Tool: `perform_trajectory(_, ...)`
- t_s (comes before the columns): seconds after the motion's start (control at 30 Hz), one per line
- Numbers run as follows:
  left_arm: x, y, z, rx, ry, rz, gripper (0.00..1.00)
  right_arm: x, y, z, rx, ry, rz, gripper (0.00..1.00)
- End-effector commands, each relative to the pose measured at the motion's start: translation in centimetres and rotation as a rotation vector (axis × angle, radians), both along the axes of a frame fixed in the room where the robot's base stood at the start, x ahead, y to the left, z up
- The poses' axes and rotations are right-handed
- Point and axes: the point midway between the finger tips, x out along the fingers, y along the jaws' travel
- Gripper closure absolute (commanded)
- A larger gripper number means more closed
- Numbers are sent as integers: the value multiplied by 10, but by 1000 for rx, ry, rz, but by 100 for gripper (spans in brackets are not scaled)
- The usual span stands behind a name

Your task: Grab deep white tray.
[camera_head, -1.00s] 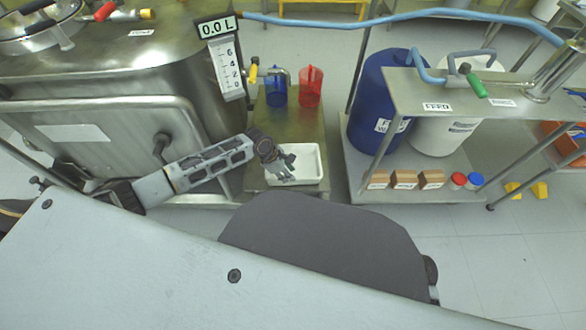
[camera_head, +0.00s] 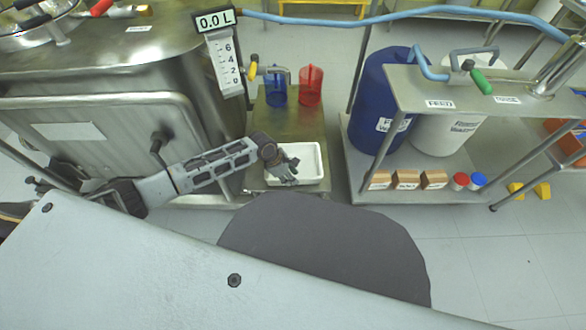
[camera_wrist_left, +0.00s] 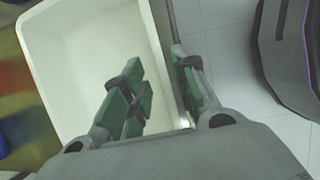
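The deep white tray (camera_head: 308,150) sits on a small metal stand between the steel vessel and the shelf cart. My left gripper (camera_head: 287,172) is over the tray's near-left part in the head view and hides some of it. In the left wrist view the tray (camera_wrist_left: 75,75) fills the upper left, and my left gripper (camera_wrist_left: 160,72) is open. One green-padded finger is over the tray's inside and the other is beyond its right wall, so the wall shows between them. Whether either finger touches the wall, I cannot tell. My right gripper is not in view.
A blue jug (camera_head: 276,86) and a red jug (camera_head: 310,86) stand behind the tray on the metal stand (camera_head: 290,125). The steel vessel (camera_head: 110,95) is to the left. The cart with drums and small boxes (camera_head: 407,179) is to the right.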

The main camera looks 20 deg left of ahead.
Motion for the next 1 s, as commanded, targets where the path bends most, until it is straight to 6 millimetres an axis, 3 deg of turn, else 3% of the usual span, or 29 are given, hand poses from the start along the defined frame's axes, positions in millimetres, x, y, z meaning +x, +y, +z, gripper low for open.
perform_trajectory(0.07,0,-2,-6,0,0,-1,71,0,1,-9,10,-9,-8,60)
perform_trajectory(0.4,3,-9,-23,0,0,0,71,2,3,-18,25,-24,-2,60)
perform_trajectory(0.93,3,-10,-24,1,1,0,71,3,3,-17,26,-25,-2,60)
perform_trajectory(1.0,3,-10,-24,1,1,0,79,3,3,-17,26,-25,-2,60)
